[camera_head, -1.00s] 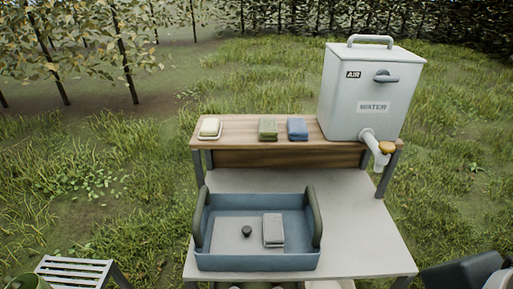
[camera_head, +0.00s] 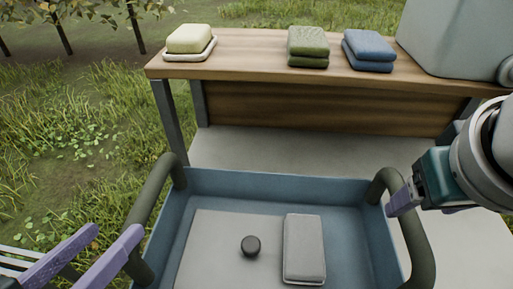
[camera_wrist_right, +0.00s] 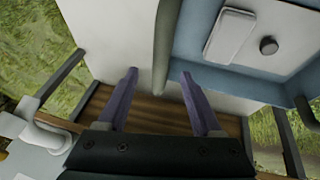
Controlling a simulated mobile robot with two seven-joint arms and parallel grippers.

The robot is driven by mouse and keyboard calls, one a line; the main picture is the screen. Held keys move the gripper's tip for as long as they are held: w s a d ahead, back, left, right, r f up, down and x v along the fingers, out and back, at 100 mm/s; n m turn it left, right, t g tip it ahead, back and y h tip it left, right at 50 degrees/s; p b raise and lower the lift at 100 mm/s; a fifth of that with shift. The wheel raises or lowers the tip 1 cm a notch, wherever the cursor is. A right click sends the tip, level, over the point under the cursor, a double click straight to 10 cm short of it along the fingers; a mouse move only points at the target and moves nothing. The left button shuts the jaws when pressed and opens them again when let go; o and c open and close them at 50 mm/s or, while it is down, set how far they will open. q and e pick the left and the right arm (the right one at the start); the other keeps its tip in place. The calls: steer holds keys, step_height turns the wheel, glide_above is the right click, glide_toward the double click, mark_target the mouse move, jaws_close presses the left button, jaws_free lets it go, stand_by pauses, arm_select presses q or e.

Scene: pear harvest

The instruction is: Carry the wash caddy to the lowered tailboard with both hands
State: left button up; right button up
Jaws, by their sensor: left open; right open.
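The wash caddy (camera_head: 345,190) is a blue open tray with a dark green handle at each side, standing on the pale lower table. It holds a grey folded cloth (camera_head: 304,248) and a small dark round item (camera_head: 250,246). My left gripper (camera_head: 115,231) is open beside the left handle (camera_head: 150,205); one finger overlaps it in the picture, and I cannot tell whether they touch. My right gripper (camera_wrist_right: 159,73) is open, with the right handle (camera_wrist_right: 168,30) running between its fingers in the wrist view. The tailboard is not in view.
A wooden shelf (camera_head: 300,105) stands behind the caddy. On it are a soap bar on a dish (camera_head: 189,42), green cloths (camera_head: 308,47), blue cloths (camera_head: 369,50) and a grey water tank (camera_head: 450,40). A slatted stand (camera_head: 20,255) is at left. Grass surrounds the table.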

mark_target(148, 197)
steer(key=shift+s, duration=0.2)
arm_select(q)
steer(key=x, duration=0.9)
steer(key=shift+w+f, duration=0.15)
steer(key=shift+w, duration=0.2)
arm_select(e)
steer(key=x, duration=1)
arm_select(q)
steer(key=shift+c, duration=0.2)
arm_select(e)
steer(key=shift+w+a, duration=0.1)
steer(key=shift+c, duration=0.2)
arm_select(q)
jaws_close()
arm_select(e)
jaws_close()
steer(key=shift+r, duration=0.1)
